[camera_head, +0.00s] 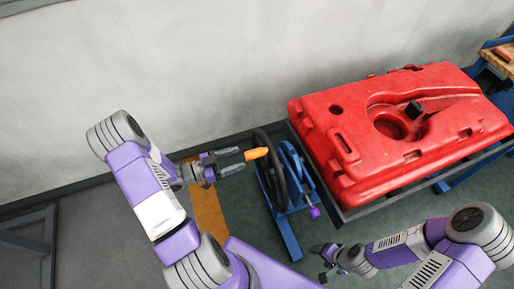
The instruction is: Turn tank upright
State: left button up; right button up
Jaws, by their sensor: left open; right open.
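A large red tank (365,170) lies flat, broad face up, on a dark-framed stand (400,197) at the right. It has a round recess with a black cap in its upper face. My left gripper (240,161) is open, left of the tank and clear of it, pointing right. An orange piece (257,153) shows right by its upper fingertip; I cannot tell whether they touch. My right gripper (319,263) is open, below the tank's stand in the picture and apart from the tank. Its fingers are small and dark here.
A blue stand (289,235) with a black wheel-like ring (264,174) and a purple knob (314,212) is between my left gripper and the tank. A pale wall (200,60) runs behind. A blue-legged wooden bench (496,62) stands at the far right.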

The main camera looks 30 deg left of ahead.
aim_at(267, 149)
pick_arm(q)
jog(key=x, duration=0.7)
jog(key=shift+d+b, duration=0.2)
jog(key=shift+b, duration=0.2)
grip_shut()
